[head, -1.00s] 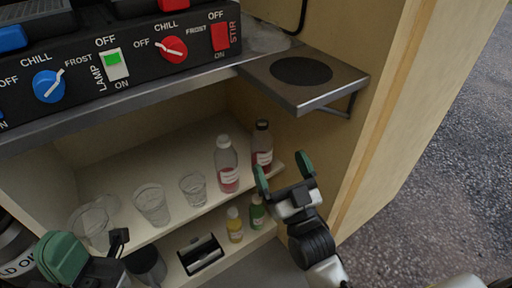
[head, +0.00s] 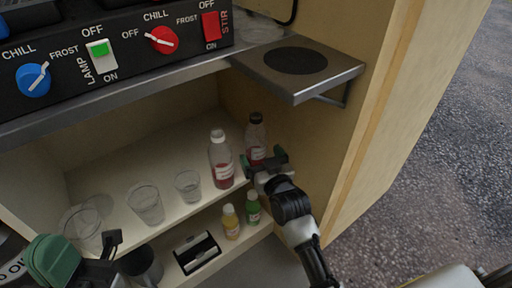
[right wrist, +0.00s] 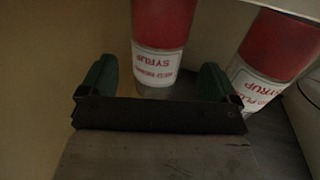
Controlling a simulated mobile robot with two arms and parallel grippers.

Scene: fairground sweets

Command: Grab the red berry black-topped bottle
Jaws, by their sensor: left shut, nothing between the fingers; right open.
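The red berry black-topped bottle (head: 256,140) stands upright at the right end of the upper shelf. Its lower part is hidden by my right gripper (head: 265,161), which is open just in front of it. In the right wrist view, the bottle (right wrist: 162,35) with its upside-down red berry syrup label stands between and beyond the two green fingers, not gripped. A white-topped bottle of red syrup (head: 221,163) stands just left of it; its label in the right wrist view (right wrist: 252,88) reads like red plum. My left gripper (head: 60,262) is shut and empty at the lower left.
Several clear cups, one of them here (head: 187,186), stand left on the upper shelf (head: 120,180). Small yellow (head: 231,222) and green (head: 252,208) bottles and a black-and-white holder (head: 197,252) sit below. A metal bracket shelf (head: 297,75) juts out above; the side wall is close on the right.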

